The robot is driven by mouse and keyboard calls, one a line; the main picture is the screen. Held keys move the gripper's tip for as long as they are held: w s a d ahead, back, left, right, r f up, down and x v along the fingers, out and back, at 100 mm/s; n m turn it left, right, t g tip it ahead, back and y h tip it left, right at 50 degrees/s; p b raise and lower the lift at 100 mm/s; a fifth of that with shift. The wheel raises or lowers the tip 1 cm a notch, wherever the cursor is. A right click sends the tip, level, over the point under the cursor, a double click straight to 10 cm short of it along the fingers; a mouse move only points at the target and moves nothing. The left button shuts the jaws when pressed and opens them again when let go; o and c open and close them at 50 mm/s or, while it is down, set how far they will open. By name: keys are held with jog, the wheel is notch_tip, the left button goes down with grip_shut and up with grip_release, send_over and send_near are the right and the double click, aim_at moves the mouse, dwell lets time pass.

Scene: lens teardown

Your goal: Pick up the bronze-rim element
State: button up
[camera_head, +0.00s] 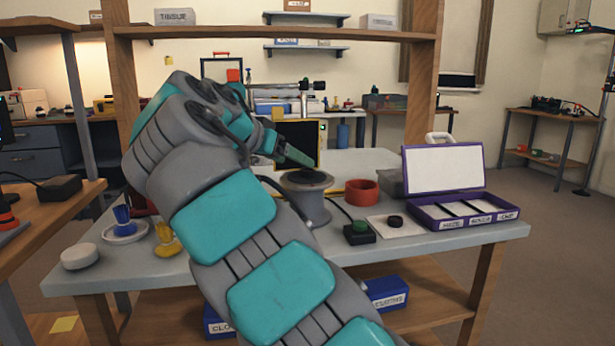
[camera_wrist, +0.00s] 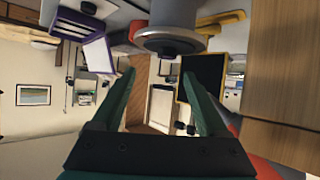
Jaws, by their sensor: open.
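I cannot make out a bronze rim for certain in either view. A small dark ring-shaped piece (camera_head: 395,220) lies on a white sheet (camera_head: 378,229) at the right of the grey table. A dark disc (camera_head: 304,176) sits on top of the grey round pedestal (camera_head: 313,205) mid-table; its rim colour is unclear. My gripper (camera_head: 308,161) is just above and behind the pedestal as seen from the head, partly hidden by my arm. In the wrist view my gripper (camera_wrist: 158,74) is open, with nothing between its fingers, and the pedestal (camera_wrist: 168,42) shows at the top, beyond the fingertips.
A purple case (camera_head: 465,215) with labelled compartments stands open at the right. A black panel with yellow frame (camera_head: 297,140) stands behind. The table's front right is clear.

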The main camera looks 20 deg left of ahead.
aim_at(307, 170)
jog(key=shift+a+x, duration=0.15)
jog(key=shift+x, duration=1.05)
jog(key=shift+a+x, duration=0.2)
jog(key=shift+x, duration=1)
jog(key=shift+a+x, duration=0.15)
jog(key=shift+x, duration=1)
jog(key=shift+f, duration=0.15)
grip_shut()
